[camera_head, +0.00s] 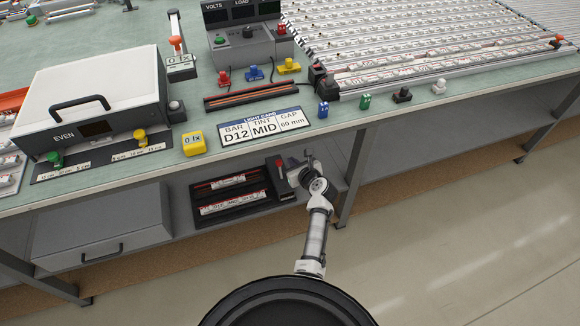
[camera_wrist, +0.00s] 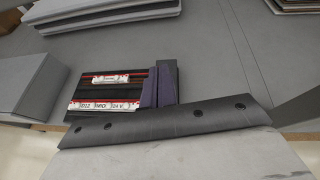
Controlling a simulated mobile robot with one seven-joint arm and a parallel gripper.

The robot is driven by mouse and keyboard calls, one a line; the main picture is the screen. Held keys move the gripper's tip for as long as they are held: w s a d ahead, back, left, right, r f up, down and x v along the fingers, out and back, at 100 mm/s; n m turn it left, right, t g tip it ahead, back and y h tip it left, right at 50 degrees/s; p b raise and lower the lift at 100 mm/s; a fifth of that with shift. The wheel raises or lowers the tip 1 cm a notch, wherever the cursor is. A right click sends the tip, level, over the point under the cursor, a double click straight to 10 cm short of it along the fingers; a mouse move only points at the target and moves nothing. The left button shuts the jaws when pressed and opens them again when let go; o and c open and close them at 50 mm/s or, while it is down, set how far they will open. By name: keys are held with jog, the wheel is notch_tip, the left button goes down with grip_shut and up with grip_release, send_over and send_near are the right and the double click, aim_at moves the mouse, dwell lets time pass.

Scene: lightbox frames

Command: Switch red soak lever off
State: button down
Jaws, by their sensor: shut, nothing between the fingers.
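A dark box (camera_head: 283,185) with a small red part (camera_head: 279,164) on top stands on the lower shelf. I cannot read a soak label, so I cannot tell whether this red part is the lever. A red-orange-tipped lever (camera_head: 176,42) stands on the bench by a 0 lx display. My gripper (camera_head: 298,168) is shut and empty, just right of the dark box below the bench edge. In the wrist view the shut fingers (camera_wrist: 157,87) show in front of the shelf, beside the black rack. Whether they touch the box is unclear.
The black rack (camera_head: 193,201) with labelled strips is left of the dark box; it also shows in the wrist view (camera_wrist: 84,89). The bench front edge (camera_head: 240,155) overhangs the shelf. A table leg (camera_head: 350,180) stands to the right. A grey drawer unit (camera_head: 100,225) is farther left.

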jog(key=r, duration=0.2)
jog(key=s+r, duration=0.1)
jog(key=r, duration=0.1)
jog(key=shift+d, duration=0.4)
